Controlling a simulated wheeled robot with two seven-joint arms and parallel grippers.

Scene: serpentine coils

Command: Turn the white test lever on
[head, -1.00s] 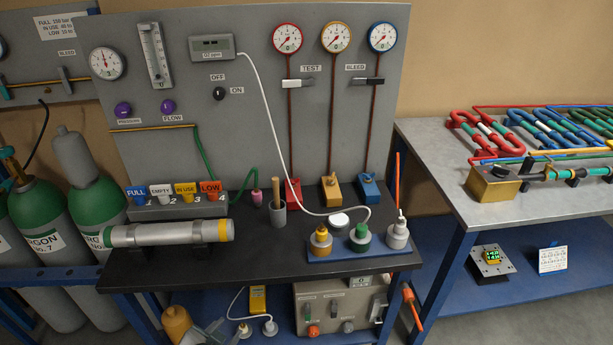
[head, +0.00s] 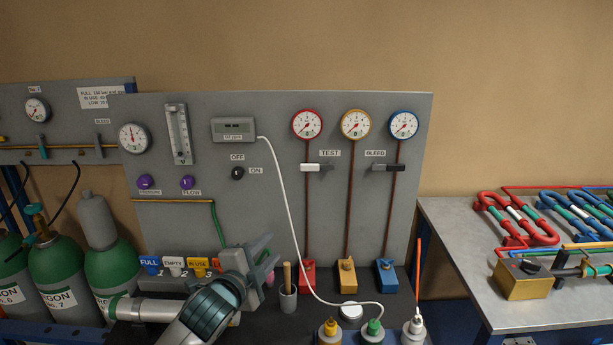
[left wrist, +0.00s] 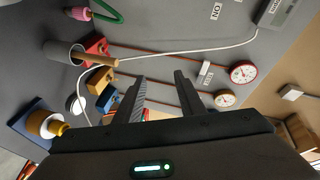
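The white test lever (head: 313,167) sits on the grey panel left of the TEST label, across the pipe under the red-rimmed gauge (head: 307,124). Its handle lies level. It also shows in the left wrist view (left wrist: 205,70), beyond the fingers and a little to the right. My left gripper (head: 264,258) is in front of the panel's lower part, below and left of the lever and apart from it. In the left wrist view, its two fingers (left wrist: 161,78) are spread with nothing between them. My right gripper is in neither view.
A black bleed lever (head: 387,168) sits right of the white one. A white cable (head: 287,215) hangs from the display box (head: 234,130) near my gripper. A cup with a wooden handle (head: 288,300) and red, yellow and blue blocks stand below.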

